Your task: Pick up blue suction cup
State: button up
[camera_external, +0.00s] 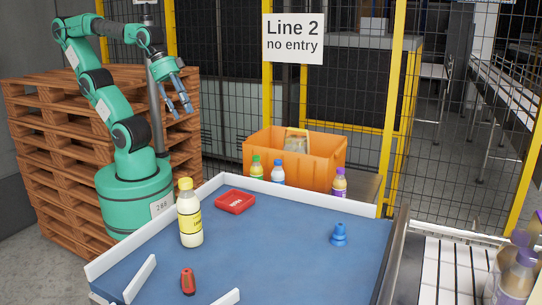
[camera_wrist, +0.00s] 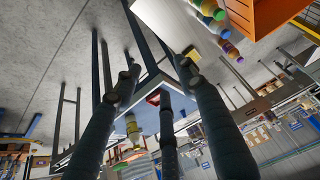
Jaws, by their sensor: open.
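The blue suction cup (camera_external: 339,236) stands upright on the right part of the blue table surface (camera_external: 285,245). My gripper (camera_external: 181,112) is open and empty, raised high at the left, beyond the table's back left edge and far from the suction cup. In the wrist view its dark fingers (camera_wrist: 158,75) are spread apart with nothing between them.
Small bottles (camera_external: 278,173) and an orange crate (camera_external: 318,157) stand behind. Around the suction cup is clear.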

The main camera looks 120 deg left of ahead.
jog(key=shift+r, duration=0.1)
jog(key=w+d+r+m+p, duration=0.1)
jog(key=w+r+p, duration=0.1)
jog(key=w+r, duration=0.45)
jog(key=w+d+r+m+p, duration=0.1)
jog(key=w+d+r+p, duration=0.15)
jog(key=w, duration=0.65)
jog(key=m+g+h+p, duration=0.25)
jog(key=m+p, duration=0.25)
jog(key=p, duration=0.8)
send_over(340, 224)
jog(key=s+a, duration=0.2)
jog(key=s, duration=0.1)
notch_tip(340, 224, down, 13)
jog(key=shift+r+g+y, duration=0.1)
jog(key=shift+g+y, duration=0.15)
jog(key=shift+y, duration=0.1)
jog(key=shift+p+x, duration=0.7)
jog(key=shift+x, duration=3.6)
